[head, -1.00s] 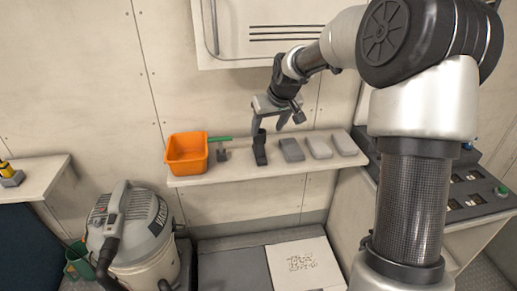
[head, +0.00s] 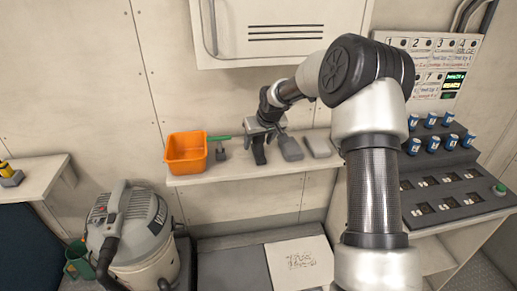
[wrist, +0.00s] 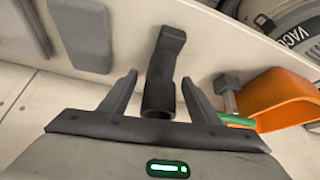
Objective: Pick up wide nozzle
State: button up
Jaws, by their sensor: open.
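A dark nozzle (head: 259,153), which looks like the wide nozzle, is on the wall shelf (head: 230,173). In the wrist view the nozzle (wrist: 167,48) has a round tube end towards my gripper and a broader, flatter far end. My gripper (wrist: 160,84) is open, with one finger on each side of the tube and a visible gap on both sides. In the head view my gripper (head: 260,139) is at the nozzle's upper end and partly hides it. I cannot tell whether they touch.
An orange bin (head: 186,166) and a small tool with a green part (head: 220,153) stand left of the nozzle. Grey blocks (head: 291,149) lie close on its right. A cabinet (head: 285,48) hangs above, and a vacuum (head: 133,225) stands below left.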

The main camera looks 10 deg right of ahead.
jog(key=c, duration=1.2)
jog(key=shift+r, duration=0.1)
